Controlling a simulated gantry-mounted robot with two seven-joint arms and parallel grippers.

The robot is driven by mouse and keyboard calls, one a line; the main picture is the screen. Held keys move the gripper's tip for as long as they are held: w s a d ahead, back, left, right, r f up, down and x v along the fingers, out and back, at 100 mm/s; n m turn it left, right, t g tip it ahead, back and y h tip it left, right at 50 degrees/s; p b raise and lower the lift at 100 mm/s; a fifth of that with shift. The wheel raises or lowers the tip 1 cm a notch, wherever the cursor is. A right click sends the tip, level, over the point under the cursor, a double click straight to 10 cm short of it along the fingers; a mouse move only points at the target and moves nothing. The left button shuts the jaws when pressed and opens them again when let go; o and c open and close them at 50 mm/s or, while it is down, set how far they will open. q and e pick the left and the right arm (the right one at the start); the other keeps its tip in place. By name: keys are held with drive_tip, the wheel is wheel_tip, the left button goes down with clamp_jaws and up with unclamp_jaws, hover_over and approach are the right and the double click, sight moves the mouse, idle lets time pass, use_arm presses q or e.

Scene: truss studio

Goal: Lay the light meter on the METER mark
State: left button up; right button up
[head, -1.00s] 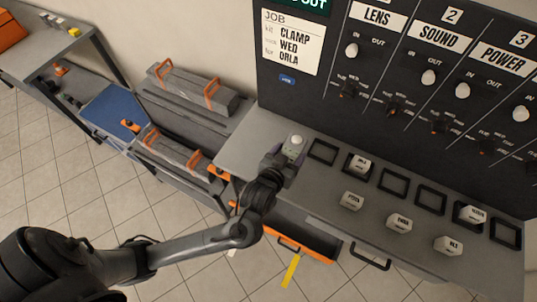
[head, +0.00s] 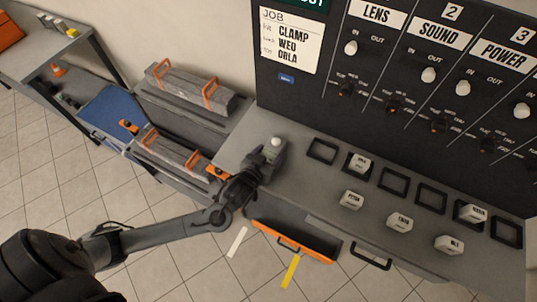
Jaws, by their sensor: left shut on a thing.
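The light meter (head: 276,143), a small grey device with a white dome, is at the tip of my left gripper (head: 268,158) in the head view. The gripper is shut on it, over the left end of the grey bench top (head: 296,183). The fingers partly hide the meter, and I cannot tell whether it touches the bench. I cannot make out a METER mark. My right gripper is not in view.
Black square frames, including an empty one (head: 322,151), line the bench back, and labelled white blocks (head: 351,199) stand in and before them. A dark panel (head: 400,75) rises behind. An orange-edged drawer (head: 292,243) juts out below. Cases with orange handles (head: 190,88) lie left.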

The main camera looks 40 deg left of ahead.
use_arm(q)
drive_tip(key=shift+f, duration=0.15)
drive_tip(key=o, duration=1.1)
drive_tip(key=shift+r, duration=0.2)
drive_tip(key=s+d+g, duration=0.1)
drive_tip(key=s, duration=0.3)
drive_tip(key=s+d+r+m+g+h, duration=0.1)
drive_tip(key=s+d, duration=0.1)
drive_tip(key=s, duration=0.3)
drive_tip(key=s+d+r+g+h, duration=0.1)
drive_tip(key=s+d+g, duration=0.1)
drive_tip(key=s, duration=0.3)
drive_tip(key=shift+d+m, duration=0.15)
drive_tip(key=shift+m, duration=0.15)
drive_tip(key=shift+o, duration=0.2)
drive_tip(key=s+f+m+g, duration=0.1)
drive_tip(key=s+m+g, duration=0.1)
drive_tip(key=s+g, duration=0.3)
drive_tip(key=s+a, duration=0.1)
drive_tip(key=s, duration=0.2)
drive_tip(key=shift+s+g, duration=0.35)
drive_tip(key=shift+g, duration=0.05)
